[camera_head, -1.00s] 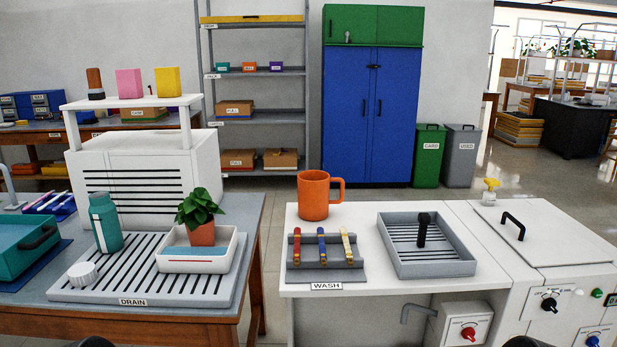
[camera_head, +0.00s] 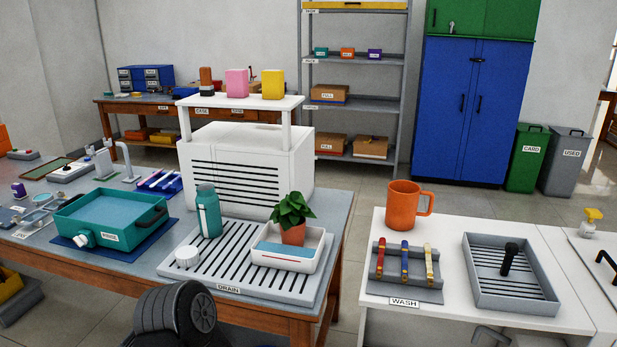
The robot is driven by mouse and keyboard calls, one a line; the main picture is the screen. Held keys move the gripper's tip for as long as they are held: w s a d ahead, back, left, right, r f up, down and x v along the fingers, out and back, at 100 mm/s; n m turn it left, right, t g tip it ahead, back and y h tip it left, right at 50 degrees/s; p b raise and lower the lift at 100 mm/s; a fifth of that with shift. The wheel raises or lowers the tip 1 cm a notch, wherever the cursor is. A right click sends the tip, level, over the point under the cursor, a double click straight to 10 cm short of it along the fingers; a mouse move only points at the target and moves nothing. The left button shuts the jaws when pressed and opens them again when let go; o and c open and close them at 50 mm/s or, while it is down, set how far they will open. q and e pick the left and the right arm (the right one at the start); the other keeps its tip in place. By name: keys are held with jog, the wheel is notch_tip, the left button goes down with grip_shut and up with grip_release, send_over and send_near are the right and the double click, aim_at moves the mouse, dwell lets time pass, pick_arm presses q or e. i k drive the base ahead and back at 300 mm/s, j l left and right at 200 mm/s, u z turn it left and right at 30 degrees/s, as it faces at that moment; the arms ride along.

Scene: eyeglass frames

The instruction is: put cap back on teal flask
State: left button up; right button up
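The teal flask (camera_head: 208,213) stands upright at the back left of the grey slatted drain board (camera_head: 222,275), on the left table. A white ribbed round cap (camera_head: 187,256) lies at the board's front left, apart from the flask. Whether the flask's mouth is bare is too small to tell. A dark ribbed part, apparently of my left arm, rises at the bottom in front of the table. Neither gripper's fingers show.
A white tray (camera_head: 262,257) with a potted plant (camera_head: 293,220) stands right of the flask. A teal basin (camera_head: 105,222) is to its left, a white slatted unit (camera_head: 240,170) behind. A floor gap separates the wash counter (camera_head: 380,300).

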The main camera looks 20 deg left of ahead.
aim_at(207, 201)
jog(key=u, duration=1.25)
